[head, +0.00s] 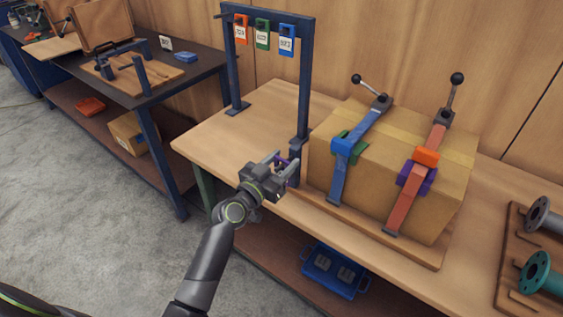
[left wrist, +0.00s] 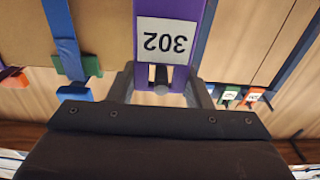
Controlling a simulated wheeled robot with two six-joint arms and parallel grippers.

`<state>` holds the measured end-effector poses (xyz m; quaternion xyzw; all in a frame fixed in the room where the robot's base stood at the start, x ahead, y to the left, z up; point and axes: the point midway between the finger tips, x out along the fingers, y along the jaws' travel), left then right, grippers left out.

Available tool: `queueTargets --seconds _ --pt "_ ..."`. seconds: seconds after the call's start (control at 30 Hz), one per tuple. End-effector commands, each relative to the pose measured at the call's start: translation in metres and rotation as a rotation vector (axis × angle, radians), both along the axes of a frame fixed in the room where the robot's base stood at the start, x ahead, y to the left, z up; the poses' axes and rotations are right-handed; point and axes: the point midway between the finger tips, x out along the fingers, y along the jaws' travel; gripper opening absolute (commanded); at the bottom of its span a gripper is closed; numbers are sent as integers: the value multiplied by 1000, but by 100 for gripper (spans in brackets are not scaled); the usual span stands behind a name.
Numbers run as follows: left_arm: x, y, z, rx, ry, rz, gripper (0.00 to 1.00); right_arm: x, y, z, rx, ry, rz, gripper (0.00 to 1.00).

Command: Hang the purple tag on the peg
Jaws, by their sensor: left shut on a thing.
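My left gripper (head: 283,163) is shut on the purple tag (head: 281,162), in front of the near post of the blue rack (head: 303,90). In the left wrist view the purple tag (left wrist: 203,18) fills the top middle, its white label reading 302 upside down. A small dark round part shows between the fingers (left wrist: 160,84); I cannot tell whether it belongs to the tag. Orange (head: 241,30), green (head: 262,34) and blue (head: 286,40) tags hang from the rack's top bar. A dark stub (head: 221,16) sticks out at the bar's left end. My right gripper is not in view.
A cardboard box (head: 400,165) under blue and red clamp straps with upright levers stands right of the rack. Flanged pipes (head: 540,272) lie at the far right. The bench (head: 225,140) is bare under the rack. A dark second bench (head: 190,68) stands at the left.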

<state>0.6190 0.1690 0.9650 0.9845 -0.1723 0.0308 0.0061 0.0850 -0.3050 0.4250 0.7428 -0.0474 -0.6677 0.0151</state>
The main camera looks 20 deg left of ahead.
Motion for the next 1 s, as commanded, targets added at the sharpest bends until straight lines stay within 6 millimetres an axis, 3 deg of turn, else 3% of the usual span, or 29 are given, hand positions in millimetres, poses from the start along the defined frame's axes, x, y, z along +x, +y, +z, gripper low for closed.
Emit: queueTargets --seconds 0.17,0.2,0.37,1.0 --pt "0 0 0 0 0 0 23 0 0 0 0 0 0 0" --pt "0 0 0 0 0 0 49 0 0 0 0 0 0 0" --pt "0 0 0 0 0 0 70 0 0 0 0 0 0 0" --pt "0 0 -2 0 1 0 70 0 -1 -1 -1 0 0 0"
